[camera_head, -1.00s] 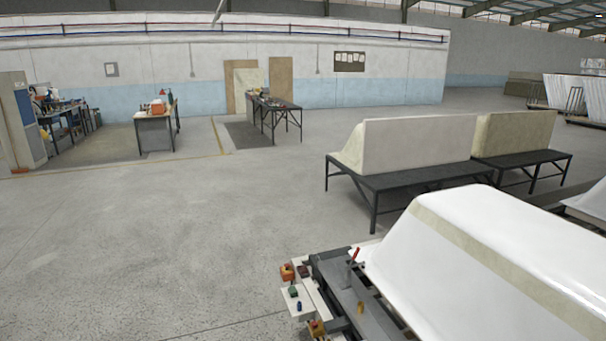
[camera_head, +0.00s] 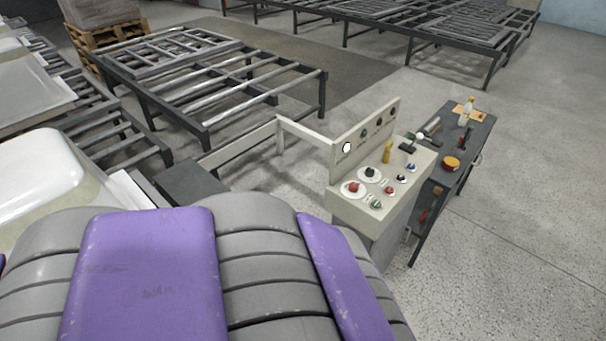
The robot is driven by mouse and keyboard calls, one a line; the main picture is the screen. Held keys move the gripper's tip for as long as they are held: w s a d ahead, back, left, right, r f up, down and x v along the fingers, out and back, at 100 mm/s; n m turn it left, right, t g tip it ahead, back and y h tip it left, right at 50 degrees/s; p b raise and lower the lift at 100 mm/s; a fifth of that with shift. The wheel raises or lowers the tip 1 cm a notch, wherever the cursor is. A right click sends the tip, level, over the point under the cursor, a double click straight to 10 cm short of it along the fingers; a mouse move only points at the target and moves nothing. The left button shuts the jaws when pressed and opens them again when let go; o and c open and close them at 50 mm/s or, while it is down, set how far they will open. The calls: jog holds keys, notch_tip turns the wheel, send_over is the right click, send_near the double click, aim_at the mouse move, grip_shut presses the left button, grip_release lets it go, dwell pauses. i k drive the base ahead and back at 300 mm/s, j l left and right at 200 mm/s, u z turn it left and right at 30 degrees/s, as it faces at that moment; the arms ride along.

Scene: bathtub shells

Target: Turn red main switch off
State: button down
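A beige control console (camera_head: 345,208) stands right of centre, with an upright back panel (camera_head: 365,139). On its sloped top, a red knob (camera_head: 353,187) sits on a white round plate at the front left. A smaller red button (camera_head: 389,190) sits to its right. I cannot tell from labels which is the main switch, nor read its setting. A black knob (camera_head: 370,172), a green button (camera_head: 376,203) and a yellow part (camera_head: 387,152) are near them. My gripper is not in view.
A dark side table (camera_head: 462,157) with tools and an orange round item (camera_head: 451,163) adjoins the console's right. A low beige rail (camera_head: 240,143) runs behind left. Metal frame tables (camera_head: 215,85) stand behind. Floor at right is clear. My purple and grey body hides the lower left.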

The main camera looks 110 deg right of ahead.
aim_at(354, 187)
jog(key=z, duration=4.25)
jog(key=i+l, duration=0.3)
jog(key=i+l+z, duration=0.1)
jog(key=i+l, duration=0.2)
jog(key=i, duration=0.25)
